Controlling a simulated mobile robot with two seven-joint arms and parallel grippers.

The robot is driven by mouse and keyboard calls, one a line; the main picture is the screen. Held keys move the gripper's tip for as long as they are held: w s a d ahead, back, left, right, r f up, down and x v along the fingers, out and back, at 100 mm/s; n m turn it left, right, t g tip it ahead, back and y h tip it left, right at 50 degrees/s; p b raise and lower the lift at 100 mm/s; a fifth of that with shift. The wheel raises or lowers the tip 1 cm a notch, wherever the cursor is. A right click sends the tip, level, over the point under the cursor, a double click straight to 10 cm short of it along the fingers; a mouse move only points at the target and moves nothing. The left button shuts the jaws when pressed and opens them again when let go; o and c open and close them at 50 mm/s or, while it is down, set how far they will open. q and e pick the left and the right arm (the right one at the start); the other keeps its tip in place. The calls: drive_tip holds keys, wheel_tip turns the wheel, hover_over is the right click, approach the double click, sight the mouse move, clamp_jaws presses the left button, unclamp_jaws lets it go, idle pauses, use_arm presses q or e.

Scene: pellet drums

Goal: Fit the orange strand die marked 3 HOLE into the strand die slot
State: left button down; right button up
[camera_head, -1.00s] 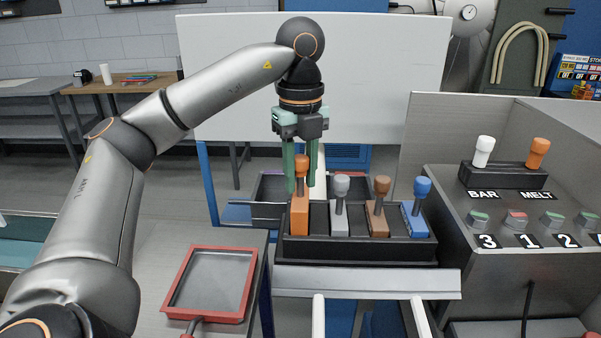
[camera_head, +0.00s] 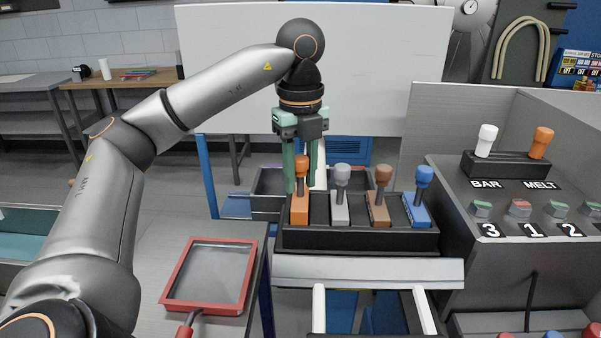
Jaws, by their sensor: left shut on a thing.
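The orange strand die (camera_head: 299,209) with its orange knob stands upright in the leftmost place of a black rack (camera_head: 358,240). My left gripper (camera_head: 301,177) comes down from above with its green fingers around the knob and is shut on the die. To its right in the rack stand a grey die (camera_head: 339,208), a brown die (camera_head: 378,209) and a blue die (camera_head: 415,209). No 3 HOLE marking can be read. I cannot make out the strand die slot. My right gripper is not in view.
A red-rimmed tray (camera_head: 164,291) lies left of the rack. At the right is a grey control panel (camera_head: 455,215) with BAR and MELT levers and numbered buttons, with a grey partition (camera_head: 432,110) behind it. A dark bin (camera_head: 268,207) stands behind the rack.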

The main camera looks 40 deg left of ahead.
use_arm(q)
drive_tip(key=shift+f+b, duration=0.4)
drive_tip(key=shift+f, duration=0.2)
drive_tip(key=c, duration=0.7)
unclamp_jaws()
drive_tip(key=shift+o, duration=1)
wheel_tip(320, 180, up, 12)
drive_tip(key=p, duration=0.6)
drive_tip(key=shift+r+p, duration=0.25)
drive_tip(key=shift+p, duration=0.1)
